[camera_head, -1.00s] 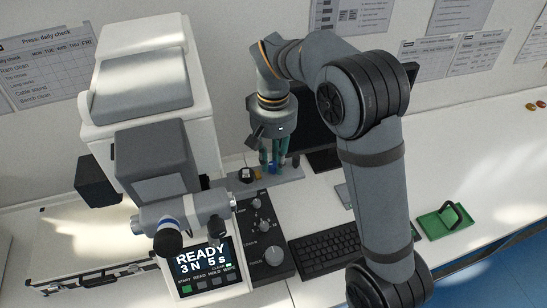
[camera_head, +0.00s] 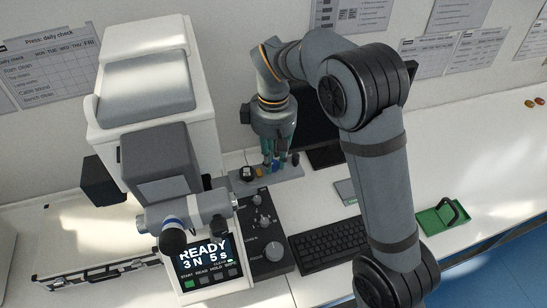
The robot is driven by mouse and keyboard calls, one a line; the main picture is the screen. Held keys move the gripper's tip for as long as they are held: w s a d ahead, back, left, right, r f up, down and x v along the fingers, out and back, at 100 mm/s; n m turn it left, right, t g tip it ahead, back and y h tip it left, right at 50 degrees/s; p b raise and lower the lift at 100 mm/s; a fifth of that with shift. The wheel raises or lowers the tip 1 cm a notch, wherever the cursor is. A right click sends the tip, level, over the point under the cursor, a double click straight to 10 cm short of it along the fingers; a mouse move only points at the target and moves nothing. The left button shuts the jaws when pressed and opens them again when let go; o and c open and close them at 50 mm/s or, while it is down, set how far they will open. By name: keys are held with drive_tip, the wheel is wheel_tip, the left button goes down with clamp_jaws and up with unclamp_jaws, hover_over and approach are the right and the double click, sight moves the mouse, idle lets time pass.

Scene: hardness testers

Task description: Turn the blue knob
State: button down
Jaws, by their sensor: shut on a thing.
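The blue knob (camera_head: 275,167) shows as a small patch of blue between the fingers of my gripper (camera_head: 275,165). It sits on a grey strip (camera_head: 290,176) at the back of the desk, behind the dark control panel. My gripper points down and is shut on the blue knob. The fingers hide most of the knob, so its angle cannot be read.
A monitor (camera_head: 318,140), keyboard (camera_head: 330,245) and green tray (camera_head: 430,222) are to the right.

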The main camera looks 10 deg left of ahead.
sight(273, 162)
idle(0.4)
drive_tip(key=c, duration=1.6)
unclamp_jaws()
drive_tip(key=shift+o, duration=0.2)
wheel_tip(273, 162, up, 12)
wheel_tip(273, 162, down, 12)
drive_tip(key=shift+f, duration=0.1)
